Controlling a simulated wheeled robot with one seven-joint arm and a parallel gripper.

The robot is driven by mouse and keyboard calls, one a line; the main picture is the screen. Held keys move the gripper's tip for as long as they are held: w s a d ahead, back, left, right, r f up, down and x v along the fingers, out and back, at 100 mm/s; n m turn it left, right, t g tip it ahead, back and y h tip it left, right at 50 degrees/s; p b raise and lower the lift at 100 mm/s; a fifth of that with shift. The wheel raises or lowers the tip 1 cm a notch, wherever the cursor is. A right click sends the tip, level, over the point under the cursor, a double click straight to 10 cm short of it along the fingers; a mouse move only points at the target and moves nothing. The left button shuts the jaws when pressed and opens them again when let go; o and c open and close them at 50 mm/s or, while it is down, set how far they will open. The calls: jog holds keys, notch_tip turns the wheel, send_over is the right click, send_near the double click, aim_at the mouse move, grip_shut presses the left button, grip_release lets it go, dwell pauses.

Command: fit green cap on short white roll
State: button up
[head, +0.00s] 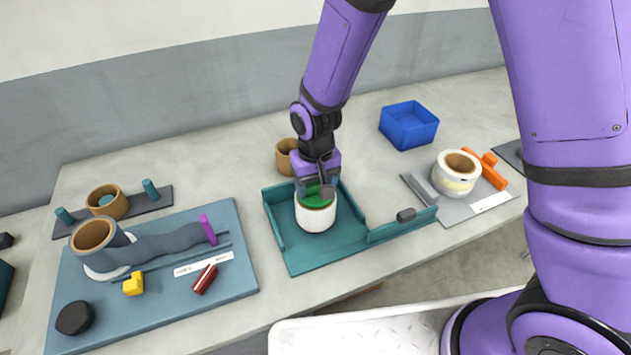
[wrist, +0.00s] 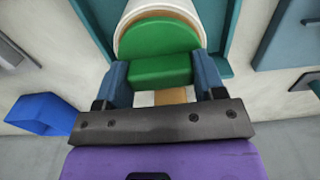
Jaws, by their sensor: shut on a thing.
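The green cap (head: 317,198) sits at the roll's top opening. My gripper (head: 315,188) is above the roll, with its fingers on the cap. In the wrist view, the gripper (wrist: 158,84) is shut on the block-like grip of the green cap (wrist: 160,42), whose round disc lies within the rim of the white roll (wrist: 128,14). I cannot tell how deep the cap sits.
A brown roll (head: 286,157) stands behind the tray. A blue bin (head: 409,125) is at the back right. A white-and-tan roll (head: 455,181) stands on a grey plate at right. A blue board (head: 225,275) with several items is at left. The tray has low walls.

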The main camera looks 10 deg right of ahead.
aim_at(316, 183)
jog(key=shift+f, duration=0.25)
jog(key=o, duration=0.6)
jog(key=shift+o, duration=0.2)
jog(key=shift+r, duration=0.15)
notch_tip(316, 183, up, 11)
dwell(0.7)
dwell(0.4)
